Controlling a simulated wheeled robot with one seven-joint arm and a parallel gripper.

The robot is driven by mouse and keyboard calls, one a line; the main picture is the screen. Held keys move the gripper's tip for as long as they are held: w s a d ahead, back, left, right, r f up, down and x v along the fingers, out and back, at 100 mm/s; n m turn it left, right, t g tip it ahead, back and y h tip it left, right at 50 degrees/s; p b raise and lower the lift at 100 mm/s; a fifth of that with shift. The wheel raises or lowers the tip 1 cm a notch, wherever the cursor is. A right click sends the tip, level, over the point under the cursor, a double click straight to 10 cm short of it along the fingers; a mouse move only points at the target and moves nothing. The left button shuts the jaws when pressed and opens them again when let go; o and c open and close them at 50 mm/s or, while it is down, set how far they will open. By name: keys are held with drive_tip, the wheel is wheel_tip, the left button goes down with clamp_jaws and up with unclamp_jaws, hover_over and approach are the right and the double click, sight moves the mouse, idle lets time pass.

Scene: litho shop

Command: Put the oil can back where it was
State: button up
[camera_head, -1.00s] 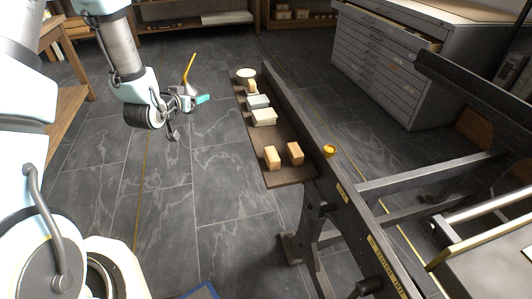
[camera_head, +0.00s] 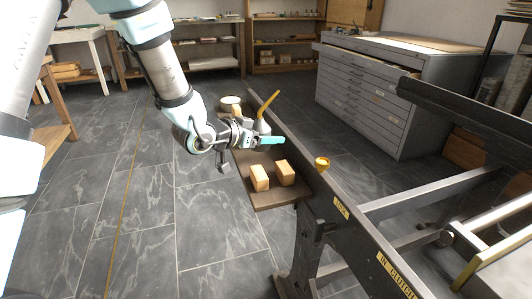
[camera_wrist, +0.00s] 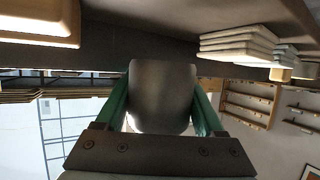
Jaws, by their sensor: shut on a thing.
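The oil can (camera_head: 263,127), pale grey with a long yellow spout, stands upright in my gripper (camera_head: 270,140). In the wrist view, the grey can body (camera_wrist: 162,95) sits between the two green fingers, which are shut on it. In the head view, the can overlaps the brown side shelf (camera_head: 277,199) of the press, behind two wooden blocks. I cannot tell whether its base touches the shelf. My gripper hides part of the can and the shelf's middle.
Two wooden blocks, one left (camera_head: 259,178) and one right (camera_head: 285,172), stand at the shelf's near end. A round tin (camera_head: 230,101) is at its far end. A stack of pale pads (camera_wrist: 238,45) shows in the wrist view.

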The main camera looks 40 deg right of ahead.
sight(267, 156)
drive_tip(key=shift+f, duration=2)
drive_tip(key=shift+f+b, duration=0.1)
drive_tip(key=shift+b, duration=0.25)
drive_tip(key=o, duration=0.9)
